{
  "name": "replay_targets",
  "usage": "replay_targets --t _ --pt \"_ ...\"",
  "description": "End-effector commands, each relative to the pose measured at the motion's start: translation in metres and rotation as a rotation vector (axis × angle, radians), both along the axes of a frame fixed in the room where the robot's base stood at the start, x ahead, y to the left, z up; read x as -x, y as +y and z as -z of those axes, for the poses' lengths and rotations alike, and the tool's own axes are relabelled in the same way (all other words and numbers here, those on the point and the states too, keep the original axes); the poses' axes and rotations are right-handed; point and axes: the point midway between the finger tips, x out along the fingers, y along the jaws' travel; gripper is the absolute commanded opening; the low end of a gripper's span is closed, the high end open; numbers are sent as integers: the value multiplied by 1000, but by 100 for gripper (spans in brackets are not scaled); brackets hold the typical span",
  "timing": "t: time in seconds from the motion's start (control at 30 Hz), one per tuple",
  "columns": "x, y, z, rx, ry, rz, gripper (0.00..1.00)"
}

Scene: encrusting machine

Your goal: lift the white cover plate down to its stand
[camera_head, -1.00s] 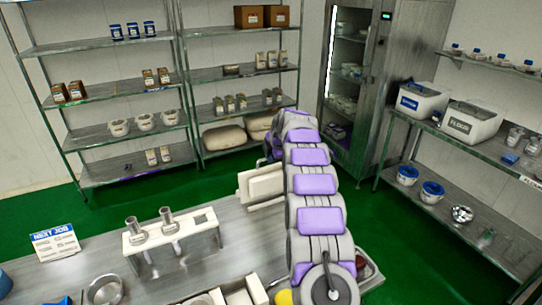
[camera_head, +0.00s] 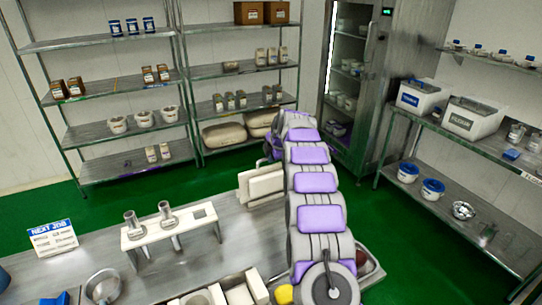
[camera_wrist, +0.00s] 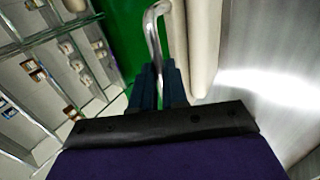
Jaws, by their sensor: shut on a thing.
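The cream-white cover plate (camera_head: 262,184) stands on edge at the far side of the steel table, partly hidden behind my arm. In the wrist view the plate (camera_wrist: 203,45) is seen edge-on, with a bent metal handle (camera_wrist: 153,32) beside it. My gripper (camera_wrist: 160,78) is shut on this handle, its dark fingers on either side of it. In the head view my gripper is hidden by my arm. I cannot tell which thing is the plate's stand, or whether the plate touches the table.
A white rack (camera_head: 170,232) with metal tubes stands on the table, left of the plate. A NEXT JOB sign (camera_head: 53,238) and a metal bowl (camera_head: 103,287) are further left. White blocks (camera_head: 238,293) lie at the front. Bare table lies between rack and plate.

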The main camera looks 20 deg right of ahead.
Motion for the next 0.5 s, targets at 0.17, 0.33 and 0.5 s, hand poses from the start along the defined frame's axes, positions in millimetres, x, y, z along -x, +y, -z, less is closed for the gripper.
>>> replay_targets --t 0.17,0.33,0.5 --pt "0 0 10 1 -2 1 0" --pt "0 0 13 1 -3 1 0" --pt "0 0 12 1 -3 1 0"
